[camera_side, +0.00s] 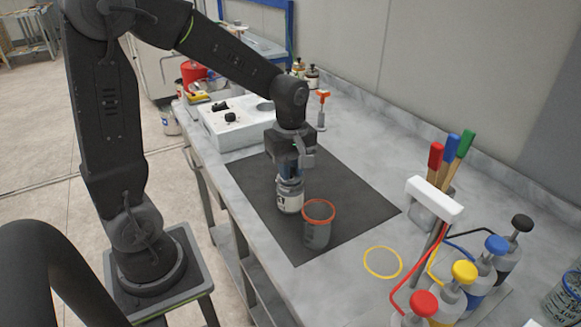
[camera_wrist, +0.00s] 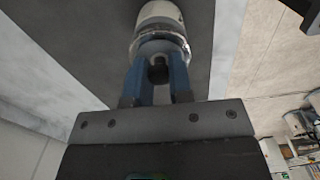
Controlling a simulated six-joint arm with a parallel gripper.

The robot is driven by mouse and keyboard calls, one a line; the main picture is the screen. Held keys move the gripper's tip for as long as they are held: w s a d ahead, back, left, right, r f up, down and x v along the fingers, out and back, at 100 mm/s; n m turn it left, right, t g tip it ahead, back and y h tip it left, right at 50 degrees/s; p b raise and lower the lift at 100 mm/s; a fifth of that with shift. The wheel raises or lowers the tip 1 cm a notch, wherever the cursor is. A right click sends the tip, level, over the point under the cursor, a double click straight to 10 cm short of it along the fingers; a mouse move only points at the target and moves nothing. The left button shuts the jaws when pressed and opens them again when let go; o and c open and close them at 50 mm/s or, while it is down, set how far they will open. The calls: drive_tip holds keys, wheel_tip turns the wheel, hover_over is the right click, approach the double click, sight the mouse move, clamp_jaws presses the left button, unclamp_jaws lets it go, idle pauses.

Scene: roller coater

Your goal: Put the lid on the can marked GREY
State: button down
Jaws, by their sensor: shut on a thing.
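My gripper (camera_side: 290,172) points down over a small can with a pale label (camera_side: 290,202) on the dark mat (camera_side: 350,205). In the wrist view its two blue fingers (camera_wrist: 158,75) are shut on a dark knob (camera_wrist: 158,70). The knob stands on a round metallic lid (camera_wrist: 160,46), which is at the top of the pale can (camera_wrist: 160,14). I cannot tell whether the lid is fully seated. The fingers hide part of the lid. The can's marking is not readable.
A grey cup with an orange rim (camera_side: 316,228) stands close by the can, at its front right. A yellow ring (camera_side: 382,262) lies on the bench. Pump bottles (camera_side: 462,285) and a holder with coloured handles (camera_side: 435,205) stand right. A white machine (camera_side: 235,125) is behind.

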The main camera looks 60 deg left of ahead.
drive_tip(key=shift+c, duration=2.4)
unclamp_jaws()
drive_tip(key=shift+r, duration=0.15)
drive_tip(key=shift+r, duration=3.4)
clamp_jaws()
drive_tip(key=shift+f, duration=0.45)
